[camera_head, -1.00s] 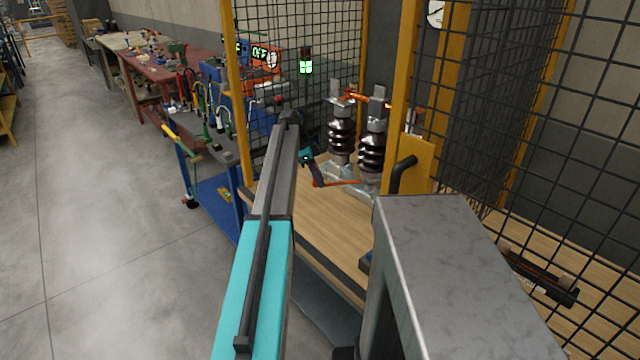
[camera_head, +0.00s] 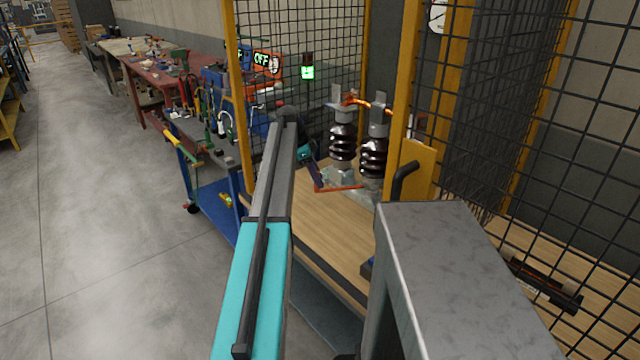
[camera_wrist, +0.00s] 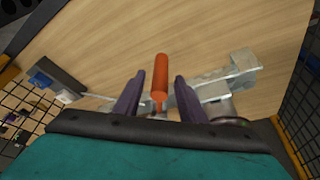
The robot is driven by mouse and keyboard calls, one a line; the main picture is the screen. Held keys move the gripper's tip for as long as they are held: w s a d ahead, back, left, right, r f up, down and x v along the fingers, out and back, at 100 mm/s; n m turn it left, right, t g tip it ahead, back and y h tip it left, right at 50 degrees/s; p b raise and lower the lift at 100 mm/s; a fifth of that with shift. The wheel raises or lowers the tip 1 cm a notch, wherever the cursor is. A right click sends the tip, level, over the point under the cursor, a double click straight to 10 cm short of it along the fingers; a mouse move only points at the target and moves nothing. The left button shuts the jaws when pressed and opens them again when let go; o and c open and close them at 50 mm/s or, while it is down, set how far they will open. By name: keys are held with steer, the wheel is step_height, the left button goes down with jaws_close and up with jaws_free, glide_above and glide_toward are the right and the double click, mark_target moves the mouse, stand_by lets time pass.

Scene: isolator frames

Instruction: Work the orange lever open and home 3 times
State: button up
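The orange lever (camera_wrist: 160,82) points away from my gripper in the wrist view, over the wooden bench top. My gripper (camera_wrist: 163,85) has its two dark fingers on either side of the lever, with visible gaps to both, so it is open around it. In the head view the lever (camera_head: 340,188) shows as an orange bar low in front of the dark ribbed insulators (camera_head: 373,158), and my gripper (camera_head: 314,174) is at its left end. A pale metal base (camera_wrist: 240,68) with linkage lies behind and to the right of the lever in the wrist view.
Yellow posts (camera_head: 400,100) and black mesh (camera_head: 540,120) enclose the bench (camera_head: 325,225). A yellow plate with a black handle (camera_head: 404,178) stands right of the insulators. A green lamp (camera_head: 308,72) glows behind. A blue-topped block (camera_wrist: 48,80) sits left in the wrist view.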

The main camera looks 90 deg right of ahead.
steer(key=p+v, duration=0.1)
steer(key=v, duration=0.9)
steer(key=shift+r, duration=0.3)
